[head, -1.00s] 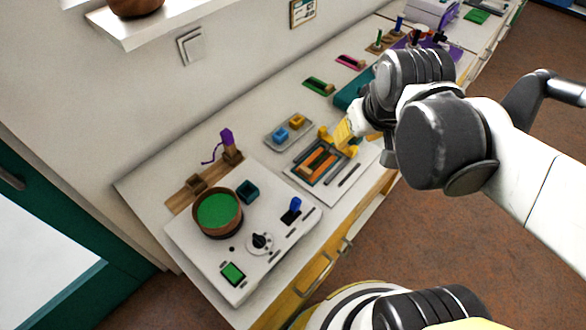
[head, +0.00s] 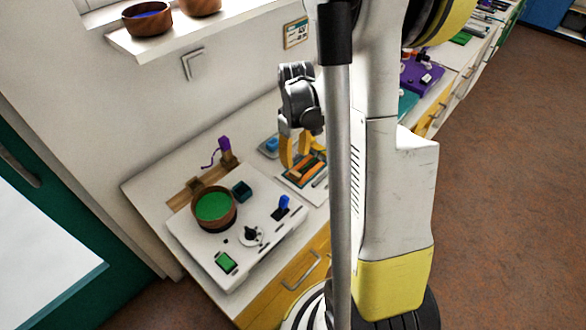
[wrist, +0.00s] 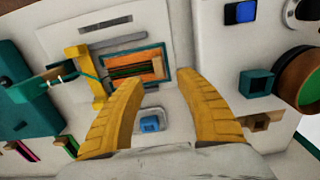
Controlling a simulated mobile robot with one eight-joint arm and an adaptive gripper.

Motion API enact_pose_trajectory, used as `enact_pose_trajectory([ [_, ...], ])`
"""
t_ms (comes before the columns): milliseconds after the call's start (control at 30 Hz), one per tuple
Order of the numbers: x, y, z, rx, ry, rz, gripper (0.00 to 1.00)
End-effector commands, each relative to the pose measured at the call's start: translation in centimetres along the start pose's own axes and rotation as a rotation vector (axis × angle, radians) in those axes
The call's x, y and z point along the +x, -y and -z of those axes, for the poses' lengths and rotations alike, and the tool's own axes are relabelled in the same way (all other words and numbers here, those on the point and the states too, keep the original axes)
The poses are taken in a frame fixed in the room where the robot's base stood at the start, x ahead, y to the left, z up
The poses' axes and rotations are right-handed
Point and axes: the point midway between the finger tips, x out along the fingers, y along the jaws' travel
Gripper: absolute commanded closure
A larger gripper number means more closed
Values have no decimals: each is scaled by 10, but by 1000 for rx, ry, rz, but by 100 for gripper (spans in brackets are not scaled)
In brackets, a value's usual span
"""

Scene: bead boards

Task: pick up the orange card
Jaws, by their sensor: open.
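The orange card (head: 308,171) appears as an orange piece with dark stripes on the white board beyond the bowl. In the wrist view the orange piece (wrist: 157,67) lies within a teal-edged frame, with dark and green strips across its middle. My gripper (head: 295,163) has two yellow fingers, spread apart above the near-left side of the board in the head view. In the wrist view my gripper (wrist: 158,82) is open and empty, and the orange piece lies beyond its fingertips. The head view hides part of the board behind my arm.
A blue block (wrist: 150,124) sits on a pale tray between the fingers in the wrist view. A yellow upright piece (wrist: 88,72) stands beside the frame.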

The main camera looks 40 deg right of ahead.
Motion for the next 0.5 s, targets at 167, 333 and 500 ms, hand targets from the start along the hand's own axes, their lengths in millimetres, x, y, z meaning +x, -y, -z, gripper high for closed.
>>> enact_pose_trajectory([
  [167, 30, 0, 0, 0, -1, -1, 59],
  [333, 39, 0, 0, 0, -1, -1, 59],
  [500, 63, -2, -3, 1, -1, -1, 59],
])
